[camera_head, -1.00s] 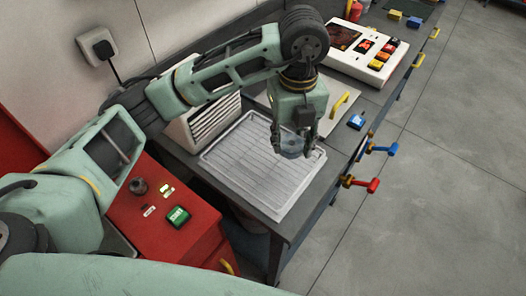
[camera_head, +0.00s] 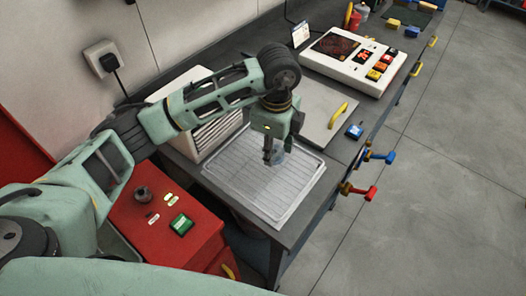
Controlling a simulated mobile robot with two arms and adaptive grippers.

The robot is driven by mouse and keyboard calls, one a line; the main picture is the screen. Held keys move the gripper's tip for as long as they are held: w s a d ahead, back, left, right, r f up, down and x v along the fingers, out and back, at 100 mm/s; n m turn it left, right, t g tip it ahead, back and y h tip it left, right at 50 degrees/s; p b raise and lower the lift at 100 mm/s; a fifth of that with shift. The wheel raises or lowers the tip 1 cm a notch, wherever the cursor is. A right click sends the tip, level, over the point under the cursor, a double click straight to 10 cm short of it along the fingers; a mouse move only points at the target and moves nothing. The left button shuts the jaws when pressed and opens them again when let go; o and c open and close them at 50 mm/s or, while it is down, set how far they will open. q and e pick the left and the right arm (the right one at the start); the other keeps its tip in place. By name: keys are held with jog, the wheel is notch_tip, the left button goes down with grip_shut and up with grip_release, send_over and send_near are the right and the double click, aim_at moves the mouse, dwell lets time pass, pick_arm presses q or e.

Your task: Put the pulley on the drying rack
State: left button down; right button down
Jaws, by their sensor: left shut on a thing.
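My left gripper (camera_head: 273,156) points down over the back part of the drying rack (camera_head: 262,190). It is shut on the pulley (camera_head: 279,151), a small bluish-grey piece mostly hidden by the fingers. I cannot tell whether the pulley touches the rack. The drying rack is a pale wire grid in a tray, lying flat on the grey bench. Its visible grid is empty. My right gripper is not in view.
A white louvred box (camera_head: 205,125) stands left of the rack. A plate with a yellow handle (camera_head: 338,115) lies behind it. A white control panel (camera_head: 355,55) stands farther back. A red cabinet (camera_head: 150,220) is in front at left. Coloured handles (camera_head: 360,191) stick out at the bench's right edge.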

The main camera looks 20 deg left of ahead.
aim_at(263, 165)
pick_arm(q)
jog(key=a+f, duration=0.1)
jog(key=w+a+f, duration=0.1)
jog(key=a, duration=0.1)
jog(key=shift+w+p, duration=0.1)
jog(key=shift+p, duration=0.3)
notch_tip(263, 165, down, 4)
jog(key=shift+p, duration=0.9)
jog(key=shift+f, duration=0.1)
jog(key=c, duration=1.6)
grip_release()
jog(key=shift+f, duration=0.15)
jog(key=o, duration=0.5)
